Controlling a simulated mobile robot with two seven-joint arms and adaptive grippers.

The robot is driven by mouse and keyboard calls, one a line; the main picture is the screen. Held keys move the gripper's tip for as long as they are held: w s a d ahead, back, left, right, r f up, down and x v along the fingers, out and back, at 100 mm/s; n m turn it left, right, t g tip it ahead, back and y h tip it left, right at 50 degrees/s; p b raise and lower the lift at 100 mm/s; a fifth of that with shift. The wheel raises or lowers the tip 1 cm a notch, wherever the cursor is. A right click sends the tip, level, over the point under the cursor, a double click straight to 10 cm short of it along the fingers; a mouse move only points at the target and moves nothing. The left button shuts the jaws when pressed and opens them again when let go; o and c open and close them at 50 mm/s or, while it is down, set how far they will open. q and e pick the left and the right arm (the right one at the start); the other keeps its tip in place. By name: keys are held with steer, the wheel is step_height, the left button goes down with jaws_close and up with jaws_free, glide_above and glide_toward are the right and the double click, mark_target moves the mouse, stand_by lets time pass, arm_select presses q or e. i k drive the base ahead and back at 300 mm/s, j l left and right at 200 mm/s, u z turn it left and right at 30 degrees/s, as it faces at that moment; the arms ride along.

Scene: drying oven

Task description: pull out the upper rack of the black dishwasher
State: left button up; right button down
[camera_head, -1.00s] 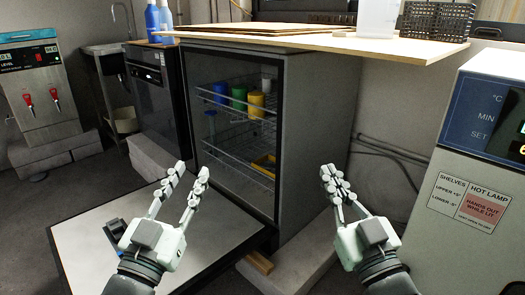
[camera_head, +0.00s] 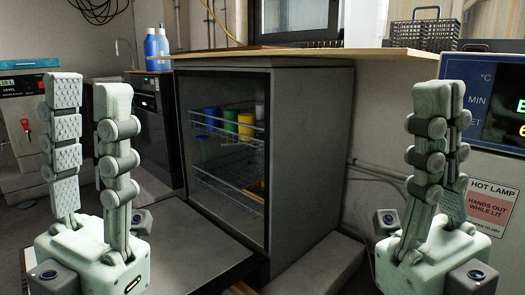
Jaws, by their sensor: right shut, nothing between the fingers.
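The black dishwasher (camera_head: 315,150) stands in the middle under a wooden board, its front open and its door (camera_head: 185,245) folded down flat. Its upper rack (camera_head: 222,131) is a wire basket inside the cavity, holding blue, green, yellow and pale cups. The lower rack (camera_head: 225,188) is below it with a yellow item. My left gripper (camera_head: 88,88) is raised at the left, fingers upward and apart, empty. My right gripper (camera_head: 440,98) is raised at the right, fingers upward and shut, empty. Both are nearer to the camera than the racks and touch neither.
The wooden board (camera_head: 290,52) overhangs the dishwasher, with a wire basket (camera_head: 425,36) on it. A machine with a hot lamp label (camera_head: 491,205) stands at the right. Another black appliance (camera_head: 160,130) is at the left, with blue bottles (camera_head: 157,48) on top.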

mark_target(198, 126)
steer(key=i+l+u, duration=0.15)
steer(key=i+u, duration=0.25)
steer(key=i+l, duration=0.15)
steer(key=i, duration=0.4)
